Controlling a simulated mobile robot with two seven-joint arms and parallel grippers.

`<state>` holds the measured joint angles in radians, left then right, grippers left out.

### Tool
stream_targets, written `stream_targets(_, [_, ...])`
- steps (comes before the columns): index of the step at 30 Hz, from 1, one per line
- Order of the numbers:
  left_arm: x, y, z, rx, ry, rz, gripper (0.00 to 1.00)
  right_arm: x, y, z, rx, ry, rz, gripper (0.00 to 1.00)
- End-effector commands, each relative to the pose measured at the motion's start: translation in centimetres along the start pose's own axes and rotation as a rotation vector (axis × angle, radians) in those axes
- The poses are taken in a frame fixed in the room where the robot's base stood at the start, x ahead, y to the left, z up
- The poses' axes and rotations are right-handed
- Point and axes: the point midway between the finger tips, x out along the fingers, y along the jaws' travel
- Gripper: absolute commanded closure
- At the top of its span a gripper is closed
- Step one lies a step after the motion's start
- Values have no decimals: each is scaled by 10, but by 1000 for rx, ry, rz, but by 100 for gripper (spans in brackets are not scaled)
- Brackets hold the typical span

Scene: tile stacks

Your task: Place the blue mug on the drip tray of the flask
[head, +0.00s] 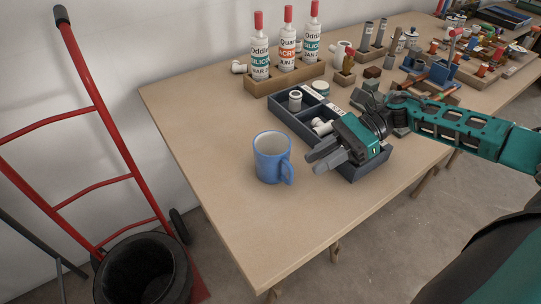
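The blue mug (271,158) stands upright on the wooden table, its handle toward the lower right. My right gripper (314,161) is just to the right of the mug, with its fingers pointing at it. The two fingers look apart with nothing between them, and a gap shows between them and the mug. My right arm comes in from the right, and the gripper hides part of a dark compartment tray. I cannot make out a flask or its drip tray in this view. My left gripper is not in view.
The dark compartment tray (285,112) with white pipe fittings lies behind the gripper. A wooden holder (286,81) with several bottles stands at the back. More clutter fills the table's far right. The table (240,215) is bare in front of the mug. A red hand truck (92,108) stands at left.

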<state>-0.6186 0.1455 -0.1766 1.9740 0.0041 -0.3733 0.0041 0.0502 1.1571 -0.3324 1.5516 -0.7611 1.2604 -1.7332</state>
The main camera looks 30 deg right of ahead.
Motion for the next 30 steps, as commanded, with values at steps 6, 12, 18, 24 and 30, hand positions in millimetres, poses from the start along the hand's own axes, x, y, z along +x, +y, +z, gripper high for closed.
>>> stream_targets(6, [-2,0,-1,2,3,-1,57,34,0,1,-1,-2,-1,76])
stream_targets(12, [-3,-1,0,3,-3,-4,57,49,0,2,0,-3,0,76])
stream_targets(18, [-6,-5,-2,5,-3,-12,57,80,1,3,0,-5,-1,76])
stream_targets(24, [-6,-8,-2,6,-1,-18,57,92,1,2,2,-2,-1,76])
stream_targets(30, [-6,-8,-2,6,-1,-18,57,92,1,1,2,-1,-1,79])
